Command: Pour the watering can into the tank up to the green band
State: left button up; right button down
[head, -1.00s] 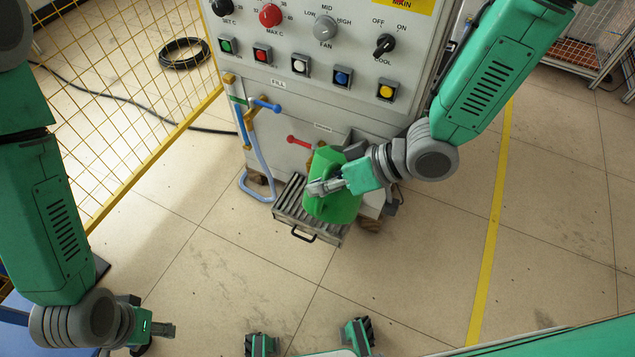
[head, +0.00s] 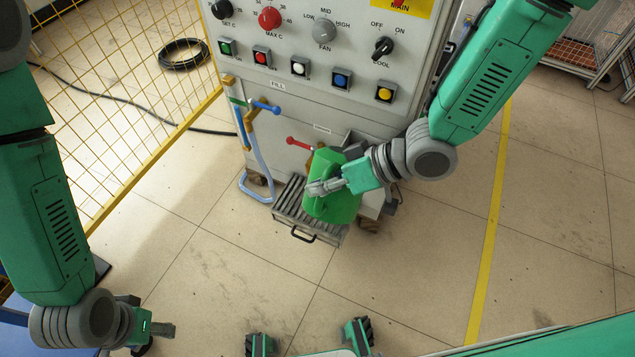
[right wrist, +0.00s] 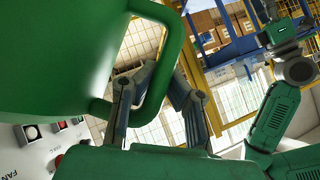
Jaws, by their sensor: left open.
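The green watering can (head: 340,206) is in front of the machine's lower front, above a slatted grey tray (head: 290,205), and looks tilted. My right gripper (head: 322,187) is shut on its handle; the right wrist view shows the can's handle loop (right wrist: 177,45) between the two fingers (right wrist: 158,100). The spout and any water stream are hidden. A sight tube with a green band (head: 238,100) is at the left of the machine front by the FILL label; its level is too small to read. The tank opening cannot be made out behind the can. My left gripper (head: 160,331) is open and empty, lower left.
A blue-handled valve (head: 266,106) and a red-handled valve (head: 299,142) stick out of the machine front (head: 285,115). A pale blue hose (head: 257,170) hangs at left. A yellow mesh fence (head: 120,90) stands left. The floor in front is clear.

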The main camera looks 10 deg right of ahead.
jog(key=shift+w+d+r+m+g+p, duration=0.2)
jog(key=shift+r+p, duration=0.25)
jog(key=shift+p, duration=0.4)
jog(key=shift+w+d+r+p, duration=0.15)
jog(key=shift+w+r+p, duration=0.25)
jog(key=shift+p, duration=0.4)
jog(key=shift+w+d+r+m+g+p, duration=0.1)
jog(key=shift+w+d+r+p, duration=0.1)
jog(key=shift+r+p, duration=0.5)
dwell(3.8)
jog(key=shift+a+f, duration=0.1)
jog(key=shift+f, duration=0.2)
jog(key=shift+s+a+f+b, duration=0.2)
jog(key=shift+s+f+b, duration=0.1)
jog(key=shift+f+b, duration=0.15)
jog(key=shift+s+a+f+b, duration=0.15)
jog(key=shift+s+f+b, duration=0.2)
jog(key=shift+f, duration=0.1)
jog(key=shift+s+a+f+n+t+b, duration=0.15)
jog(key=shift+s+f+n+t+b, duration=0.1)
jog(key=shift+f+b, duration=0.25)
jog(key=shift+s+a+f+n+t+b, duration=0.15)
jog(key=shift+s+f+n+t+b, duration=0.1)
jog(key=shift+f+b, duration=0.25)
